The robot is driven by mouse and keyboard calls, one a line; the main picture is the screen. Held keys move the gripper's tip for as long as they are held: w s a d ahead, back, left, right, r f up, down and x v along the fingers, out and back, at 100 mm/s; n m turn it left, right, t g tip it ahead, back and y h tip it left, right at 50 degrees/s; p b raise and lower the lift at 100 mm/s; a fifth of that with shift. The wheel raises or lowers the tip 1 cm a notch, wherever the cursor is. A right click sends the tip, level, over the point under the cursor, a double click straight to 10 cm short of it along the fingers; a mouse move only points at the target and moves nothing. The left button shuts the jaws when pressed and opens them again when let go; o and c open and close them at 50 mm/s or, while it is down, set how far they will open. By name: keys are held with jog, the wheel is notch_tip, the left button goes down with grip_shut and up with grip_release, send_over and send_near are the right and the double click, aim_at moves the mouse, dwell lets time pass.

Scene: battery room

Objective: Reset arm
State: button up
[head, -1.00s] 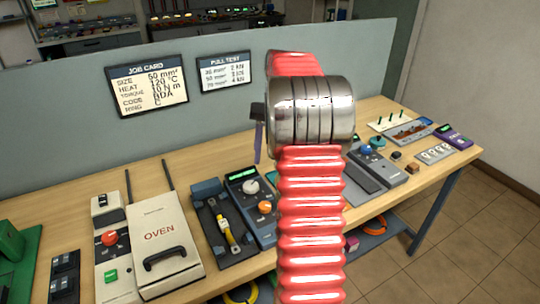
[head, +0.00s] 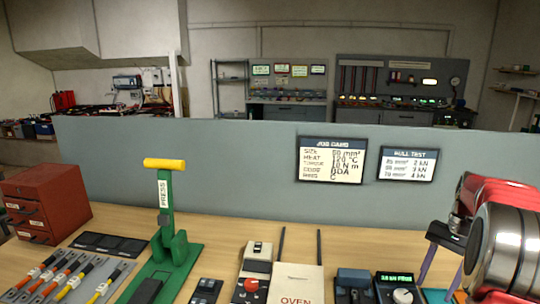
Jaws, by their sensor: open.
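My gripper (head: 436,288) is at the lower right of the head view.
A green press (head: 168,245) with a yellow handle stands upright on the wooden bench (head: 225,228). A red drawer cabinet (head: 45,200), a cable rack (head: 75,280) and the oven (head: 297,283) also stand there. A grey partition (head: 200,170) closes the back.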

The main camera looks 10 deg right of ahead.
jog(key=s+a+r+n+t+h, duration=0.1)
jog(key=s+a+r+n+t, duration=0.1)
jog(key=a, duration=0.9)
jog(key=s+a+r+n+t+h, duration=0.1)
jog(key=s+a+n, duration=0.4)
jog(key=a, duration=0.6)
jog(key=s+a+r+n+t+h, duration=0.1)
jog(key=s+a+r+n+t, duration=0.2)
jog(key=s+a, duration=0.4)
jog(key=a+n+t, duration=0.1)
jog(key=a, duration=0.4)
jog(key=shift+r, duration=0.2)
jog(key=shift+s, duration=0.1)
jog(key=shift+c, duration=0.4)
